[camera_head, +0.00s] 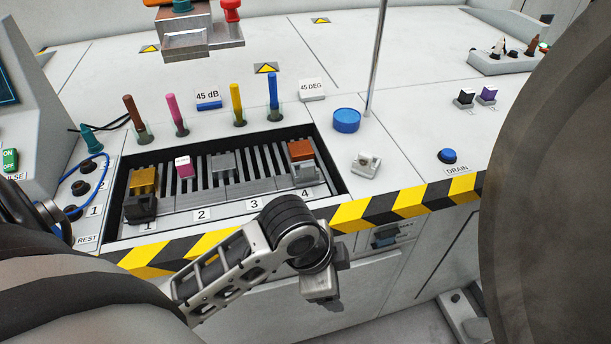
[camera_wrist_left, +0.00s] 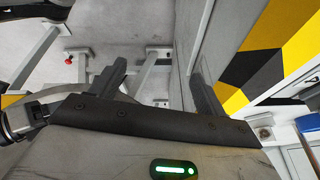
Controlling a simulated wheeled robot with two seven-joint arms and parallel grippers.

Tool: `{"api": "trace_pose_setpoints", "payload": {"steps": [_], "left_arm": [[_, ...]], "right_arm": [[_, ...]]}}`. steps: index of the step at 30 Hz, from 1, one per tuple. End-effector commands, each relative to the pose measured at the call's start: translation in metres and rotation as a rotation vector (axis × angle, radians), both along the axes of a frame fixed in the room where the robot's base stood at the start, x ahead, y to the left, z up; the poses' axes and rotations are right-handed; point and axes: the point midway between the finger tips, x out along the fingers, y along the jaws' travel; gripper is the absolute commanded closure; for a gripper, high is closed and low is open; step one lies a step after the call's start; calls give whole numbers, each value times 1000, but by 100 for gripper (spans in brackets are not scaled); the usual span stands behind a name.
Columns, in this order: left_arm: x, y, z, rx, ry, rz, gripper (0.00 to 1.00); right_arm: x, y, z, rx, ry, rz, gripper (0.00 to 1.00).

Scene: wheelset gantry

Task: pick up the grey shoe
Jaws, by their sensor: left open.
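A grey block (camera_head: 223,164), which looks like the grey shoe, sits in the slotted black tray (camera_head: 112,205), up and left of label 3. My left gripper (camera_head: 323,292) is in front of the console, below the striped front edge, apart from the block. In the left wrist view the two fingers of my left gripper (camera_wrist_left: 158,85) stand apart with nothing between them. The grey block is not recognisable in that view. My right gripper is not in view.
A gold block (camera_head: 144,181), a pink block (camera_head: 184,166) and an orange-brown block (camera_head: 301,151) share the tray. Several coloured pegs stand behind it. A thin metal post (camera_head: 377,60) rises near a blue knob (camera_head: 346,121). A metal fixture (camera_head: 202,40) is at the back.

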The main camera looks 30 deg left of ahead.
Motion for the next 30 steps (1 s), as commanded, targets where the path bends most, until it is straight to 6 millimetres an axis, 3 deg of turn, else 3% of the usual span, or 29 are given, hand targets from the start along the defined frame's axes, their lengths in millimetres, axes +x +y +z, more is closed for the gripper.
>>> {"api": "trace_pose_setpoints", "payload": {"steps": [4, 7, 11, 15, 19, 23, 26, 30], "left_arm": [[45, -2, 15, 112, -30, -385, 25], [77, 13, 30, 210, -24, -650, 25], [119, 51, 66, 326, 17, -938, 25], [150, 100, 115, 385, 65, -1139, 25], [164, 136, 156, 391, 84, -1245, 25], [168, 154, 180, 381, 84, -1298, 25], [169, 159, 181, 375, 84, -1316, 25], [168, 160, 156, 373, 85, -1322, 25]], "right_arm": [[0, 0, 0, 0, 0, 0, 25], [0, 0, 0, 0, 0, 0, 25], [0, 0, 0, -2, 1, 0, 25], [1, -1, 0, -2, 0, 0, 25], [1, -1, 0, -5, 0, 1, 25], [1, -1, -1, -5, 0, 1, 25], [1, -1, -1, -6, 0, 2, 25], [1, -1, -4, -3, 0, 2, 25]]}}
